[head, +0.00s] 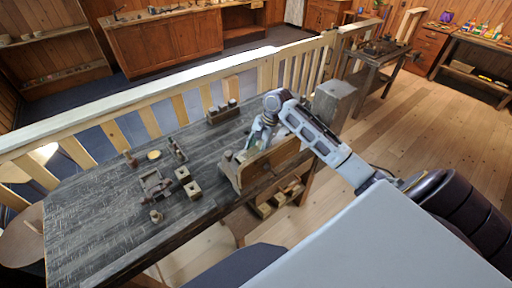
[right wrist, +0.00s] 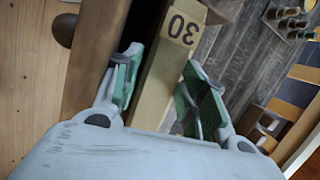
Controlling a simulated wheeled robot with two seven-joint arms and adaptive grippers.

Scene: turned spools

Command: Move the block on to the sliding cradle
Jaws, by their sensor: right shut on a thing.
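My right gripper (head: 262,138) is over the right end of the grey table (head: 110,205), next to a wooden box-like stand (head: 275,162). In the right wrist view its green-padded fingers (right wrist: 165,90) are shut on a pale wooden block (right wrist: 170,70) marked "30". In the head view the gripper and arm largely hide the block. A small square wooden frame (head: 152,184) lies on the table left of the gripper. I cannot tell whether it is the sliding cradle. My left gripper is not in view.
Two small blocks with dark holes (head: 193,190) and a turned spool (head: 156,216) stand on the table. A rack with several spools (head: 222,112) is at the back, near the pale railing (head: 165,92). The table's front left is clear.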

